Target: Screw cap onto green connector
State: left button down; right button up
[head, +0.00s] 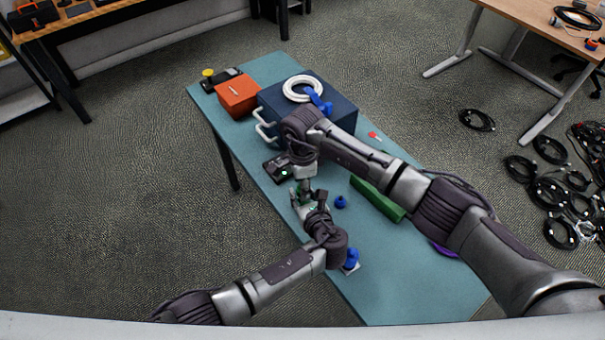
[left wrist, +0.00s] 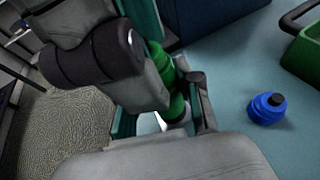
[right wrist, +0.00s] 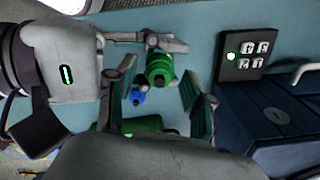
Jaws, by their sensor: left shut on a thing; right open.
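The green connector (right wrist: 160,67) is held in the fingers of my left gripper (head: 305,200), above the table. It also shows in the left wrist view (left wrist: 174,106), as green ribbed parts between the finger pads. I cannot tell the cap apart from the connector in these views. My right gripper (right wrist: 163,100) is open, directly over the connector, its two fingers apart on either side of it. In the head view the right arm and the grippers hide most of the green part.
A blue connector (left wrist: 266,107) stands on the teal table (head: 400,275). A green bin (head: 378,198) lies right of the grippers. A dark blue box (head: 345,88) with white handles and an orange box (head: 237,96) stand behind. A black device with buttons (right wrist: 246,54) is close by.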

jog(key=shift+f, duration=0.65)
grip_shut()
jog(key=shift+o, duration=0.5)
grip_release()
jog(key=shift+r, duration=0.1)
jog(key=shift+r, duration=2.2)
